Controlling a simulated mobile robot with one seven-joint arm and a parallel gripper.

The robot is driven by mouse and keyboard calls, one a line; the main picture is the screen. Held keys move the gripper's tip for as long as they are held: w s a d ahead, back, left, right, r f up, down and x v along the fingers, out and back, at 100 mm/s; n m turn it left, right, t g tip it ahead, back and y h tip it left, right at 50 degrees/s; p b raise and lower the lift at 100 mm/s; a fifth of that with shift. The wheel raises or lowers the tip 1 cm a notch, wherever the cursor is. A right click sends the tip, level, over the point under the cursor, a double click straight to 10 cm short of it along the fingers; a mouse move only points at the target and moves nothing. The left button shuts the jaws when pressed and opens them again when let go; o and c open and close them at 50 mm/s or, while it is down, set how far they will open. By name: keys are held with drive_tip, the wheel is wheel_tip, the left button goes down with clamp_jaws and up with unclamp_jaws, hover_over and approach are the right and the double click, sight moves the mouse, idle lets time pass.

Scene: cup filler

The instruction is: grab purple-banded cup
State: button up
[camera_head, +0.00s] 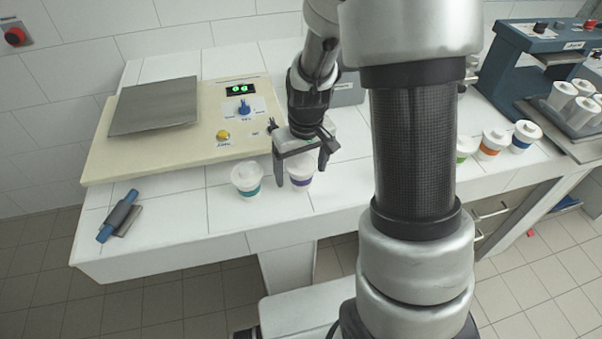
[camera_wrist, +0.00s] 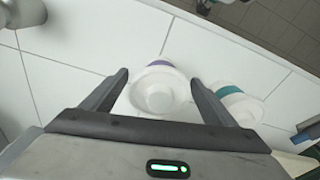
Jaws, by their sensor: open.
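The fingers hide part of the cup in the head view.
A teal-banded cup (camera_head: 247,180) stands close to the left; it also shows beside the right finger in the wrist view (camera_wrist: 238,100). A beige control panel device (camera_head: 150,155) lies behind. A blue-handled tool (camera_head: 118,215) lies at the left. Green, orange (camera_head: 492,142) and blue-banded cups stand at the right.

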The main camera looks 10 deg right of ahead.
drive_tip(key=c, duration=1.2)
